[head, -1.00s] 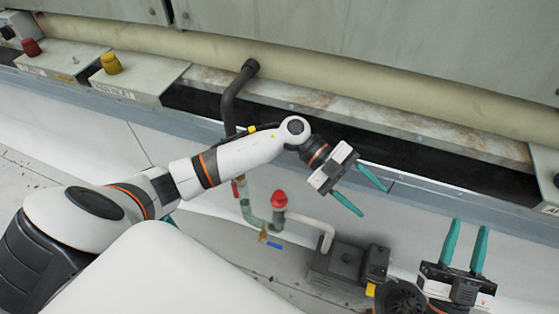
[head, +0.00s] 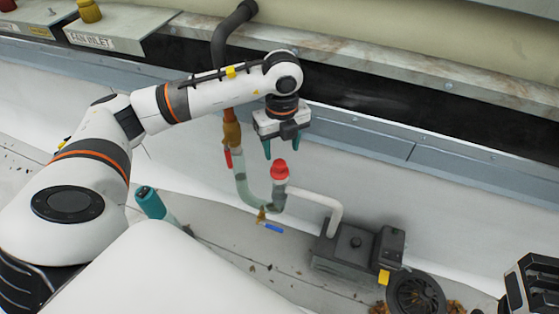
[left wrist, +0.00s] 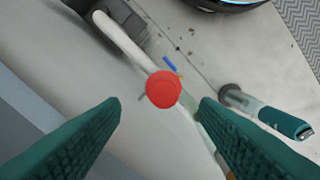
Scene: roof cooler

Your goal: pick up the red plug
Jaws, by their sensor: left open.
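The red plug (head: 280,171) sits on top of an upright pipe end of the green-grey pipe bend (head: 245,190). In the left wrist view the red plug (left wrist: 163,90) shows from above as a round red cap, ahead of and between the fingers. My left gripper (head: 282,148) is open and points down just above the plug, with clear space between them. It also shows in the left wrist view (left wrist: 160,125), with its two teal fingers apart and nothing between them. Part of my right gripper (head: 530,285) shows at the lower right edge; its fingers are out of view.
A white pipe (head: 322,201) runs from the bend to a dark pump box (head: 345,248). A metal ledge (head: 370,135) runs behind.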

